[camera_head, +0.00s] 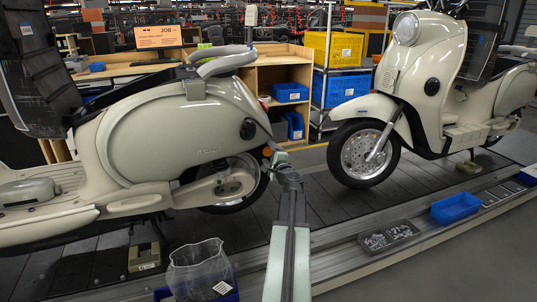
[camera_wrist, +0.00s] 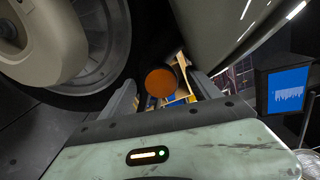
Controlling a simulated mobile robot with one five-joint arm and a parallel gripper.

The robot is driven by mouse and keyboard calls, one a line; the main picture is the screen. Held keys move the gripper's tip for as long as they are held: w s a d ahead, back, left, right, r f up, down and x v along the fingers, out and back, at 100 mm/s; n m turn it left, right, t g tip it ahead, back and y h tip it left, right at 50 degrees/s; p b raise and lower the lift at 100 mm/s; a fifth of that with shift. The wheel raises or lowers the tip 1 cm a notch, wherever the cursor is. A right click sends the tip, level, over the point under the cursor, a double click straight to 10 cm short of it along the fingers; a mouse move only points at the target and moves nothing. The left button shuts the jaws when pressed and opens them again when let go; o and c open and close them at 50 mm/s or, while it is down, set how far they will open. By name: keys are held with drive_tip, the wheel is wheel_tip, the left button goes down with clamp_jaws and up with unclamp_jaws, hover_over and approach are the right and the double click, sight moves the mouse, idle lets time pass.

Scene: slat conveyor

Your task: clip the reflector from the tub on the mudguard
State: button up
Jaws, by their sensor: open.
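The orange round reflector (camera_head: 267,152) sits at the rear end of the left scooter's cream mudguard (camera_head: 247,118). In the wrist view the reflector (camera_wrist: 160,83) shows between my fingers, below the mudguard's edge, face on. It seems to be against the mudguard; whether it is fully seated I cannot tell. My gripper (camera_head: 273,150) is at the mudguard's tail, with its two fingers (camera_wrist: 163,88) apart on either side of the reflector and no grip visible. The clear tub (camera_head: 200,272) stands at the front of the conveyor; no reflector is visible in it.
The rear wheel (camera_head: 225,185) is close to my left finger. A second scooter (camera_head: 425,80) stands to the right on the slat conveyor (camera_head: 305,195). A blue bin (camera_head: 456,208) and a grey parts tray (camera_head: 388,236) lie along the front rail. Slats between the scooters are clear.

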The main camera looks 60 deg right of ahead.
drive_tip(key=v, duration=0.7)
drive_tip(key=shift+s, duration=0.2)
drive_tip(key=shift+a, duration=0.15)
